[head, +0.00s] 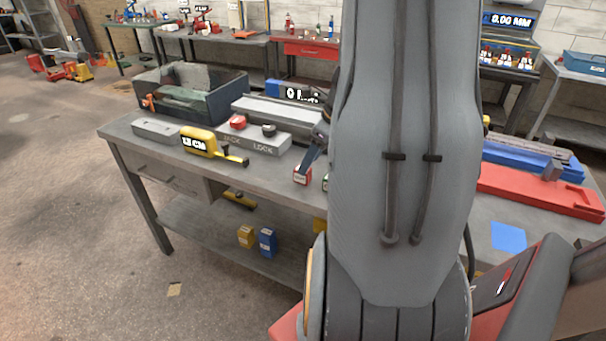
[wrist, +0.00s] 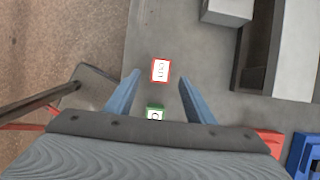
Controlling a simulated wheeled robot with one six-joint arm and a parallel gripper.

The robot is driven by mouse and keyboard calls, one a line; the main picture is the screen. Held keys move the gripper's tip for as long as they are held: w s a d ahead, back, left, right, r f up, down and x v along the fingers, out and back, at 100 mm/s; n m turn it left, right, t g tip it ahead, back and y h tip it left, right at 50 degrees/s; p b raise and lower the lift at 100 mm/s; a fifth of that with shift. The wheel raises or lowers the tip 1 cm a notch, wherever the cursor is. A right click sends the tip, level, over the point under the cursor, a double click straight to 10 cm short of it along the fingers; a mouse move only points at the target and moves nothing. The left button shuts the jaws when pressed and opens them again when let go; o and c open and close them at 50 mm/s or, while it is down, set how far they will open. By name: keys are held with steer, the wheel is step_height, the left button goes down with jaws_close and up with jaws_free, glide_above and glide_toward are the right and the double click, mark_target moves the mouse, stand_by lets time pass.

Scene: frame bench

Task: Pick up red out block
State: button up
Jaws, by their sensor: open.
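The red out block (wrist: 160,71) is a small block with a red rim and a white face with lettering; it lies on the grey bench top. It also shows in the head view (head: 302,176), just below a dark finger of my gripper (head: 316,152). In the wrist view my gripper (wrist: 159,84) is open, its two blue fingers spread apart. The red block lies between and slightly beyond the fingertips, with nothing held. A green-rimmed block (wrist: 155,113) lies nearer the palm, partly hidden by it. In the head view my arm hides most of the gripper.
The grey bench (head: 128,129) carries a yellow tape measure (head: 199,141), a grey JACK/LOCK box (head: 285,142), an open dark bin (head: 228,103) and, at right, a red tray (head: 535,190). The bench's front edge lies close to the blocks.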

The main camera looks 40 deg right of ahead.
steer(key=x, duration=0.5)
steer(key=shift+w+f+p, duration=0.25)
steer(key=shift+w+p, duration=0.05)
steer(key=c, duration=1.2)
steer(key=shift+o, duration=0.2)
